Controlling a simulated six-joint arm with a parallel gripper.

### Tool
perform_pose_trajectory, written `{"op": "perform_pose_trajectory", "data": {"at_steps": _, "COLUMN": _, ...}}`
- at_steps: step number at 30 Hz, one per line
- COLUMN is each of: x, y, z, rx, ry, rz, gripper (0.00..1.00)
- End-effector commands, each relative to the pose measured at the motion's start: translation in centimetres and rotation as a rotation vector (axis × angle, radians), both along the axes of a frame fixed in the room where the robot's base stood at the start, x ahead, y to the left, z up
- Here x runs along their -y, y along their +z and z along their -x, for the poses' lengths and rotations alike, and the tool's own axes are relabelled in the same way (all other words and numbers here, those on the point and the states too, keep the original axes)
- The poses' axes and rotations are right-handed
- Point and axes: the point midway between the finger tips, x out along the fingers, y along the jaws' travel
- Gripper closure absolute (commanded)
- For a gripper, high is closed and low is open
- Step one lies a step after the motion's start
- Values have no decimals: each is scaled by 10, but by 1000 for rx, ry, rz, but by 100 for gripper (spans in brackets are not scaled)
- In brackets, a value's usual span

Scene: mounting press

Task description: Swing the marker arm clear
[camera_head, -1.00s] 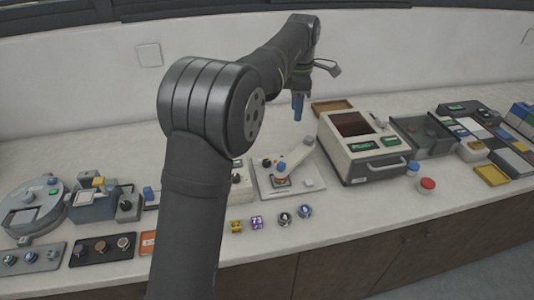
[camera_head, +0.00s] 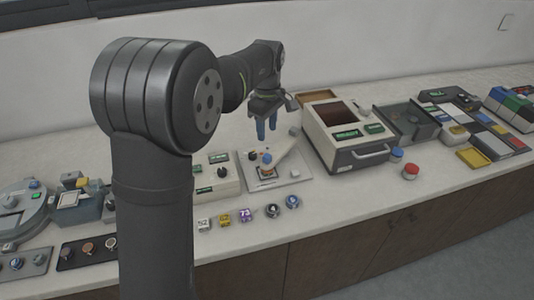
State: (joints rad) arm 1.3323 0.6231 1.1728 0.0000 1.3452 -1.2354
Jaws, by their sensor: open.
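The marker arm (camera_head: 282,152) is a pale arm on a light flat base plate (camera_head: 288,178). It runs from the back right of the plate down to the front left. Its end with a blue cap (camera_head: 267,158) sits over a small dark and orange-brown spot (camera_head: 267,172) on the plate. My gripper (camera_head: 266,131) points down with two blue fingers, open and empty. In the picture it is just above the blue-capped end; I cannot tell how large the gap is. My gripper hides part of the plate's back edge.
A beige box with a handle and green displays (camera_head: 347,133) stands close to the right. A beige control box (camera_head: 216,175) with a black knob stands to the left. Small numbered cubes (camera_head: 225,219) and round pieces (camera_head: 273,211) lie in front. The front counter strip is otherwise mostly clear.

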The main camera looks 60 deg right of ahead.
Motion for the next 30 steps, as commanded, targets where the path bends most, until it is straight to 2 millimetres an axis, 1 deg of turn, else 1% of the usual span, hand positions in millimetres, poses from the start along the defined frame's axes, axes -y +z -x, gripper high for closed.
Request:
{"op": "perform_pose_trajectory", "data": {"at_steps": 1, "x": -1, "y": -13, "z": 0, "rx": -2, "ry": 0, "rz": -5, "gripper": 58}}
{"op": "perform_pose_trajectory", "data": {"at_steps": 6, "x": -1, "y": -50, "z": 0, "rx": -1, "ry": 0, "rz": -3, "gripper": 58}}
{"op": "perform_pose_trajectory", "data": {"at_steps": 9, "x": -1, "y": -69, "z": 0, "rx": -1, "ry": 1, "rz": -3, "gripper": 58}}
{"op": "perform_pose_trajectory", "data": {"at_steps": 13, "x": 0, "y": -88, "z": 0, "rx": -1, "ry": 1, "rz": -2, "gripper": 58}}
{"op": "perform_pose_trajectory", "data": {"at_steps": 18, "x": 0, "y": -101, "z": 0, "rx": 0, "ry": 1, "rz": 0, "gripper": 58}}
{"op": "perform_pose_trajectory", "data": {"at_steps": 27, "x": 0, "y": -104, "z": 0, "rx": 0, "ry": 1, "rz": 1, "gripper": 58}}
{"op": "perform_pose_trajectory", "data": {"at_steps": 28, "x": 0, "y": -104, "z": 0, "rx": 0, "ry": 1, "rz": 1, "gripper": 60}}
{"op": "perform_pose_trajectory", "data": {"at_steps": 30, "x": 0, "y": -104, "z": 0, "rx": 0, "ry": 1, "rz": 1, "gripper": 74}}
